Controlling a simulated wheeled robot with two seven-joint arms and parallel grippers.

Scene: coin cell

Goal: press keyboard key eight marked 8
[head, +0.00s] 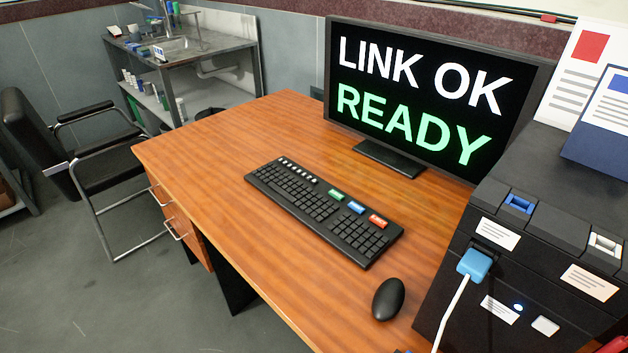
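The black keyboard (320,213) lies on the wooden desk, running from upper left to lower right. It has a main key block, a number pad (362,235) at its right end, and a row of pale keys along the far left edge. Green (336,195), blue (356,207) and red (378,221) labelled keys sit along its far edge. The marks on single keys are too small to read, so I cannot pick out the 8. Neither of my grippers shows in the head view, and nothing covers the keyboard.
A monitor (420,95) behind the keyboard reads "LINK OK READY". A black mouse (388,299) lies near the keyboard's right end. A black box (530,255) with a blue plug (474,264) and white cable stands at right. The desk (215,150) left of the keyboard is bare.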

